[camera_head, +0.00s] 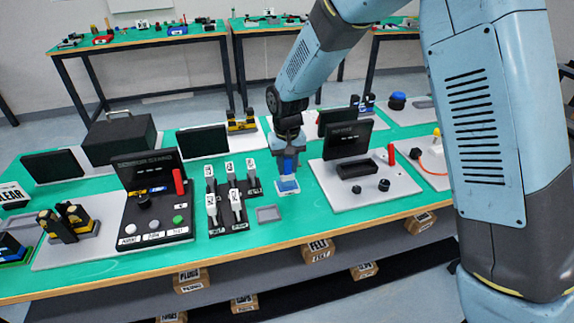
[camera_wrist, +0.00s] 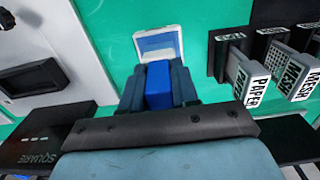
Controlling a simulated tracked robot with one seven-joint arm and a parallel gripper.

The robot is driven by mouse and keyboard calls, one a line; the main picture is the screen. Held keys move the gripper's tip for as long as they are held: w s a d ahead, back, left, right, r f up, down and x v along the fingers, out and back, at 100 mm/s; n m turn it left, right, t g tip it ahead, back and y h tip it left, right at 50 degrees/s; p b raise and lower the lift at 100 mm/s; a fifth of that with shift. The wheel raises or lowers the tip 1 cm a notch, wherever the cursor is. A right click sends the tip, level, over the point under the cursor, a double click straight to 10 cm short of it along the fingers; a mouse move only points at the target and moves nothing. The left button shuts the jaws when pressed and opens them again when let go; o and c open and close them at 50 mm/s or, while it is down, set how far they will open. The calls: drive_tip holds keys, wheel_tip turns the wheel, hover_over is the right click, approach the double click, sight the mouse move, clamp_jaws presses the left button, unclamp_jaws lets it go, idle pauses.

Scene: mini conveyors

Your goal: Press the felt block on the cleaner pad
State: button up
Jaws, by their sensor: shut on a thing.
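My gripper (camera_head: 288,168) points down over the green table. Its fingers are closed on a blue block (camera_wrist: 158,84), seen between them in the wrist view; I take this as the felt block. Just beyond the fingertips is a small white-rimmed pad (camera_wrist: 173,34) with a blue middle, which looks like the cleaner pad. It also shows under the gripper in the head view (camera_head: 288,187). The block's lower end overlaps the pad in the wrist view. Whether the two touch is not clear.
A rack of labelled upright holders (camera_head: 232,206) stands close to the left of the gripper. A grey shallow tray (camera_head: 269,213) lies in front. A white board with a black screen (camera_head: 348,140) and knobs is to the right. A black control panel (camera_head: 150,200) stands further left.

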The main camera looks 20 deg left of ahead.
drive_tip(key=shift+r, duration=3.55)
